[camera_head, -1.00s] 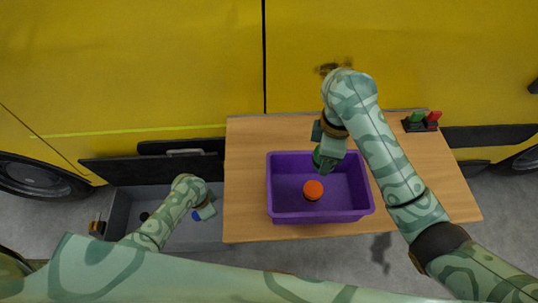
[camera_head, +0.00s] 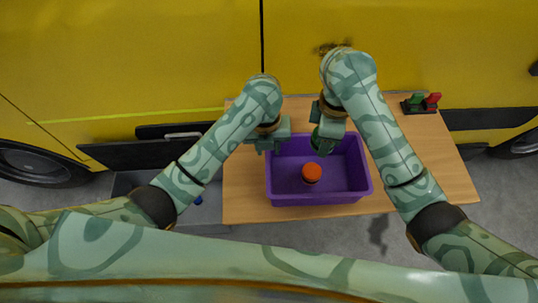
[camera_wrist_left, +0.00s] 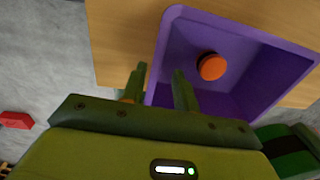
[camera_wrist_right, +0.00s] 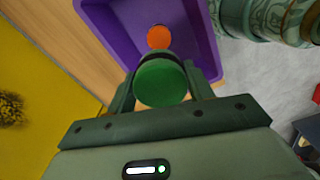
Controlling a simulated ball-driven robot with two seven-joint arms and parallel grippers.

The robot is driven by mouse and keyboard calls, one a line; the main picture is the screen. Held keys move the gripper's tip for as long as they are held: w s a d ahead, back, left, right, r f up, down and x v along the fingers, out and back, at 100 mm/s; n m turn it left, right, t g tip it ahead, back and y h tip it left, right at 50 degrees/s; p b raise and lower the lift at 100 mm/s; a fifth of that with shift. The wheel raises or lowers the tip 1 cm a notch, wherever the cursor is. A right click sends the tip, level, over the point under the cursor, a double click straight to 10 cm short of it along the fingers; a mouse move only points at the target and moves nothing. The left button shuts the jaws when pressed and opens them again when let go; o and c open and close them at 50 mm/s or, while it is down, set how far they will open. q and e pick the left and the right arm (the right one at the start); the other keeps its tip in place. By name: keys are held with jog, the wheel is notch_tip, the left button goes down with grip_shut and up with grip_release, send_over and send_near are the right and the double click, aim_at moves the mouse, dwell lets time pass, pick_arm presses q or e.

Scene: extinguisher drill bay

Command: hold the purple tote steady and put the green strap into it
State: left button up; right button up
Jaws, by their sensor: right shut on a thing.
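The purple tote (camera_head: 320,199) stands on the wooden table and shows in the left wrist view (camera_wrist_left: 245,25) and right wrist view (camera_wrist_right: 105,12). My left gripper (camera_head: 270,149) is at the tote's left rim. In the left wrist view its fingers (camera_wrist_left: 160,76) are apart, one over the table side and one over the inside. My right gripper (camera_head: 324,148) is above the tote's far part, shut on the green strap, a round roll (camera_wrist_right: 160,83) between its fingers. The strap is mostly hidden in the head view. An orange roll (camera_head: 311,173) lies inside the tote.
A dark holder with green and red pieces (camera_head: 421,104) stands at the table's back right. A grey bin (camera_head: 125,183) is left of the table, with a blue thing (camera_head: 198,200) in it. A yellow vehicle (camera_head: 150,60) is behind.

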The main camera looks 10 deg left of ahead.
pick_arm(q)
jog(key=f, duration=0.8)
jog(key=shift+d+f, duration=0.25)
grip_shut()
